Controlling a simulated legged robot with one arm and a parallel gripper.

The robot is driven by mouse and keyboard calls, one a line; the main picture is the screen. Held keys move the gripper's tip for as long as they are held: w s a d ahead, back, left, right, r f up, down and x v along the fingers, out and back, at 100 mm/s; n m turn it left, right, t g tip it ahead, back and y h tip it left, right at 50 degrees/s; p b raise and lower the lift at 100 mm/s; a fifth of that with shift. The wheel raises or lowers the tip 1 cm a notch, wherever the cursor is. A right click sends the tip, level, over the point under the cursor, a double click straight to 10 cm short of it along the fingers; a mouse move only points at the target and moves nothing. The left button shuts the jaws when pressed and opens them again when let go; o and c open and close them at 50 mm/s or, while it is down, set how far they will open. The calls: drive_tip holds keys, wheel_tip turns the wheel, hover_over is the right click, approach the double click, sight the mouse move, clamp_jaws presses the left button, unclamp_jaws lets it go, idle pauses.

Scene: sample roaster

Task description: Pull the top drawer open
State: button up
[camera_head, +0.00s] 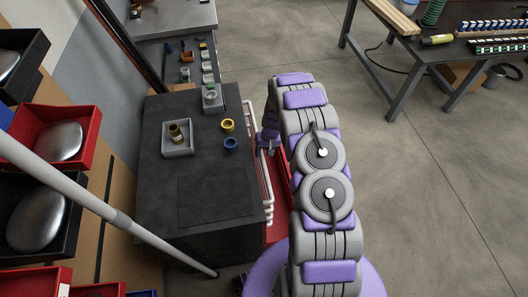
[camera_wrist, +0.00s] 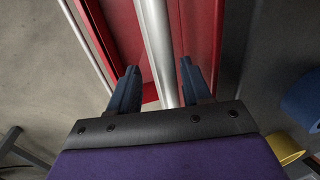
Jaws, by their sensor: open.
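The dark-topped cabinet (camera_head: 160,225) stands left of my arm in the head view, with red drawer fronts (camera_head: 278,190) and pale bar handles (camera_head: 266,188) on its right side. In the wrist view, a silver bar handle (camera_wrist: 157,40) runs between the two dark blue fingers of my gripper (camera_wrist: 160,88), in front of a red drawer front (camera_wrist: 198,35). My gripper is open, with a finger on each side of the bar. Whether either finger touches the bar is unclear. In the head view my arm partly hides the gripper and the drawer fronts.
On the cabinet top are a grey tray (camera_head: 190,151), a yellow cup (camera_head: 228,125), a blue cup (camera_head: 231,144) and a small grey device (camera_head: 212,100). A grey pole (camera_head: 60,178) crosses the left. Floor (camera_head: 440,200) is clear to the right.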

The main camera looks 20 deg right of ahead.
drive_tip(key=shift+a, duration=0.6)
drive_tip(key=shift+c, duration=2.8)
drive_tip(key=shift+d, duration=0.4)
clamp_jaws()
drive_tip(key=shift+a, duration=0.2)
